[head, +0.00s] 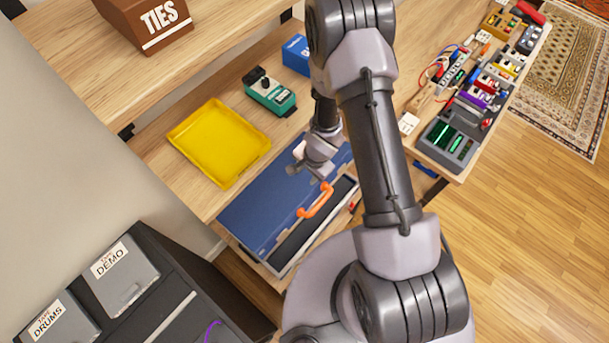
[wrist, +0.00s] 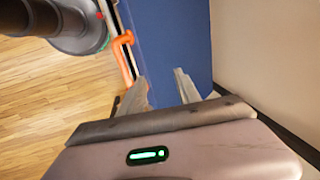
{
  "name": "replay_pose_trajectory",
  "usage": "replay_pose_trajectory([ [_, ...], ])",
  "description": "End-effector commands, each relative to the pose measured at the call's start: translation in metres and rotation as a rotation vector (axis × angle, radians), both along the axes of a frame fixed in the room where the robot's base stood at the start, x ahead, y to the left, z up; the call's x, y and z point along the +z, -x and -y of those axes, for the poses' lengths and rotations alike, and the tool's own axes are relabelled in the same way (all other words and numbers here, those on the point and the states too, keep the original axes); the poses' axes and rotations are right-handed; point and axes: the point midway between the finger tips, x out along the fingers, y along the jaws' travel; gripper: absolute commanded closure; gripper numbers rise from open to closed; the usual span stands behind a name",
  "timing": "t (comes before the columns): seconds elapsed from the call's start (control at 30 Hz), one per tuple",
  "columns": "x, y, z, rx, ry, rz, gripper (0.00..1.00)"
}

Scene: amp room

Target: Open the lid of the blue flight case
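The blue flight case (head: 262,207) lies on the wooden bench in the head view, its blue top facing up. An orange handle (head: 315,201) is at its front edge, over a dark strip with a silver rim. I cannot tell whether this strip is the front face or the inside. My gripper (head: 309,172) is over the blue top, just behind the handle. In the wrist view my gripper (wrist: 163,85) has its two fingers apart with nothing between them. The blue surface (wrist: 170,40) lies beyond them, and the orange handle (wrist: 122,50) is left of them, not gripped.
A yellow tray (head: 218,143) and a green pedal (head: 270,96) sit behind the case, with a blue box (head: 296,54) nearby. A dark cabinet (head: 150,285) stands at lower left. Electronics crowd the bench at right.

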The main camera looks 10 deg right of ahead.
Motion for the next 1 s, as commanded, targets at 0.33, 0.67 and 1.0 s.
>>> replay_pose_trajectory([
  [0.33, 0.088, 0.013, 0.010, 0.000, 0.000, 0.001, 0.60],
  [0.67, 0.107, 0.017, 0.012, -0.001, 0.000, 0.000, 0.60],
  [1.0, 0.106, 0.017, 0.012, 0.000, 0.001, -0.001, 0.60],
])
